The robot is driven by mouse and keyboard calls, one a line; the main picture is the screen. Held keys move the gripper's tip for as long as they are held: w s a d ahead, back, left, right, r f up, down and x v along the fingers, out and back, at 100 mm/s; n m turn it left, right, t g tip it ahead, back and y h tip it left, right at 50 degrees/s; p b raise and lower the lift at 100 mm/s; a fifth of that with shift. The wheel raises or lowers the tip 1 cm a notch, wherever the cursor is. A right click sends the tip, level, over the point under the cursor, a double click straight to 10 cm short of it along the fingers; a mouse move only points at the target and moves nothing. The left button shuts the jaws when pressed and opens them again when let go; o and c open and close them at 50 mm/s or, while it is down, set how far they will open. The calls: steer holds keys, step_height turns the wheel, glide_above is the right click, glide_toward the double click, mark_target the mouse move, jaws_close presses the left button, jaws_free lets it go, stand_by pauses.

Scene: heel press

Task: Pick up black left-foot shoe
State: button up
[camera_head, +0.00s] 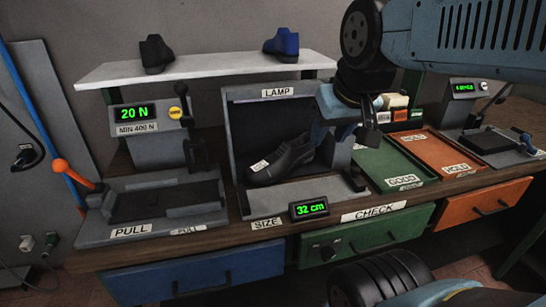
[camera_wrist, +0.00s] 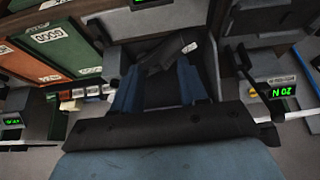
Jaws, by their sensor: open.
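A black shoe (camera_head: 280,161) with a small white tag lies in the grey bay marked LAMP (camera_head: 272,96), its toe toward the lower left. My gripper (camera_head: 346,130) is open at the right front of this bay, up and to the right of the shoe. In the wrist view, the shoe (camera_wrist: 166,56) shows beyond and between the blue fingers of my gripper (camera_wrist: 155,78); I cannot tell whether they touch it. Another black shoe (camera_head: 155,54) stands on the white shelf at the upper left. I cannot tell which foot either shoe fits.
A blue shoe (camera_head: 284,45) stands on the white shelf (camera_head: 205,70). The PULL press (camera_head: 150,200) with an orange-knobbed lever is left of the bay. A green tray (camera_head: 385,165) and an orange tray (camera_head: 435,150) lie to its right. A 32 cm display (camera_head: 309,209) stands in front.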

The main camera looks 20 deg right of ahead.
steer(key=shift+o, duration=0.4)
steer(key=shift+d, duration=0.15)
steer(key=o, duration=0.3)
steer(key=shift+w+n, duration=0.3)
steer(key=shift+w, duration=0.15)
steer(key=o, duration=0.7)
steer(key=w+a+f+n+g+h, duration=0.1)
steer(key=w+f+n+g, duration=0.1)
steer(key=w+n, duration=0.8)
steer(key=w+f, duration=0.1)
steer(key=w, duration=0.1)
steer(key=shift+w+a+g+h, duration=0.3)
steer(key=shift+a, duration=0.05)
steer(key=n+g+h, duration=0.1)
steer(key=n+h, duration=0.2)
steer(key=n, duration=0.9)
glide_toward(277, 154)
steer(key=x, duration=0.7)
steer(key=shift+f, duration=0.15)
steer(key=shift+d+x, duration=0.2)
steer(key=shift+x, duration=2.7)
